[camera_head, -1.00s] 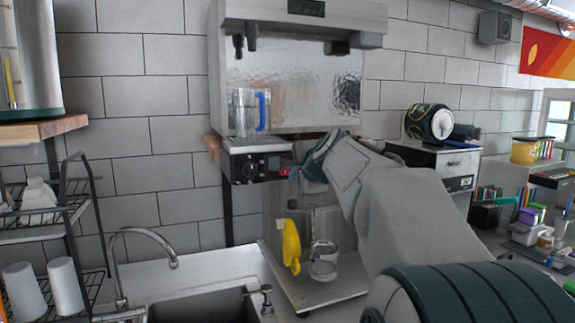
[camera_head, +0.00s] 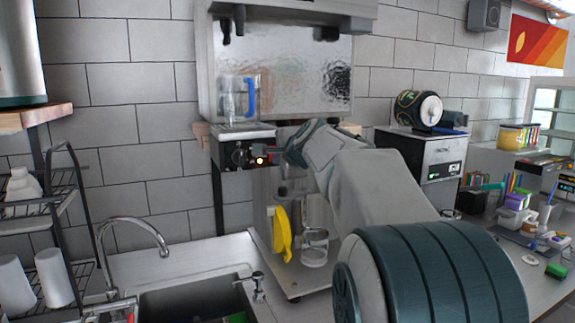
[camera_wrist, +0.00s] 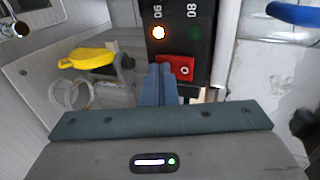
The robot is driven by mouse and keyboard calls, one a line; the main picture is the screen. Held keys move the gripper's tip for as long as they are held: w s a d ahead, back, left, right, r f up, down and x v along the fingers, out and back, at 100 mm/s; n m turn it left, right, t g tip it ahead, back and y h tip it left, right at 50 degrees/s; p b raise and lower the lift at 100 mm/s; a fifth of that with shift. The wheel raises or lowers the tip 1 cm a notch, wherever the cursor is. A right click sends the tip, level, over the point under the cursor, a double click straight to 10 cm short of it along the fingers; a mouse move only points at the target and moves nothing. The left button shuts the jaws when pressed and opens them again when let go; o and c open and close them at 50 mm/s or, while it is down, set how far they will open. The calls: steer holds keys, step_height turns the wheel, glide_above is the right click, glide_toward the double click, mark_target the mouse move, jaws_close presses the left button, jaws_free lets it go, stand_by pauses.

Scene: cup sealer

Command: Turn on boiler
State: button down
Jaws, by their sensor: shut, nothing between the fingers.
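In the wrist view the same lamp (camera_wrist: 158,33) glows under "90", and a dark green lamp (camera_wrist: 194,33) is under "80". A red rocker switch (camera_wrist: 183,67) sits below them. My gripper (camera_wrist: 158,70) is shut and empty, its tips at the switch's left edge and partly covering it. I cannot tell if they touch. My arm hides the switch in the head view.
A clear jug with a blue handle (camera_head: 250,97) stands above the panel. A yellow object (camera_head: 281,235) and a glass (camera_head: 314,248) are below it. The sink and faucet (camera_head: 133,231) are left. A black-and-white machine (camera_head: 432,165) stands right of my arm.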

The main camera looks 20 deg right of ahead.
steer(key=shift+w+r+p, duration=0.1)
steer(key=shift+r+p, duration=0.75)
steer(key=shift+p, duration=0.3)
steer(key=b+v, duration=0.3)
steer(key=v, duration=1.1)
steer(key=shift+f, duration=0.25)
steer(key=shift+f, duration=0.1)
